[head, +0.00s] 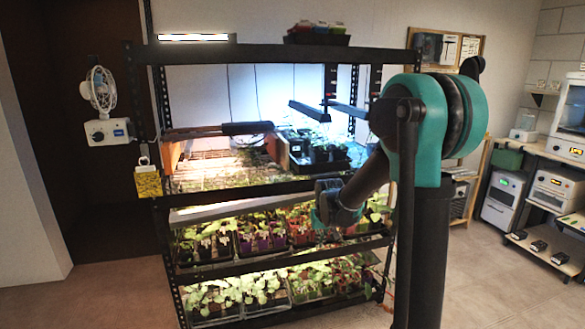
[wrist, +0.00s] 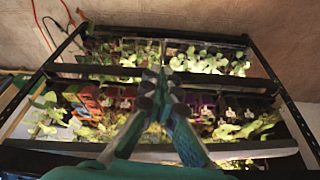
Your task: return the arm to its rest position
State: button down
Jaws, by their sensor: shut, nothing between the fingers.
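My arm reaches from the right of the head view toward the seedling rack (head: 150,180). Its wrist is in front of the rack at the height of the middle shelves. My gripper (wrist: 163,76) shows in the wrist view with its fingers together and nothing between them. It is above and in front of the shelves of potted seedlings (wrist: 120,100), apart from them as far as I can tell. In the head view the fingers are hard to make out against the plants.
The rack holds trays of seedlings (head: 235,295) on its lower shelves and a lit bed (head: 215,165) above. A white fan (head: 100,92) and a yellow box (head: 148,184) are at its left. Equipment shelves (head: 545,150) stand at the far right. Open floor (head: 490,280) lies between.

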jog(key=s+d+f, duration=0.1)
jog(key=s+d, duration=0.2)
jog(key=s, duration=0.6)
jog(key=s+d+f+m, duration=0.1)
jog(key=s+d, duration=0.2)
jog(key=s, duration=0.5)
jog(key=s+d+f, duration=0.1)
jog(key=s+d, duration=0.2)
jog(key=s, duration=0.6)
jog(key=shift+s+d+h, duration=0.25)
jog(key=shift+s+h, duration=0.05)
jog(key=shift+s, duration=0.05)
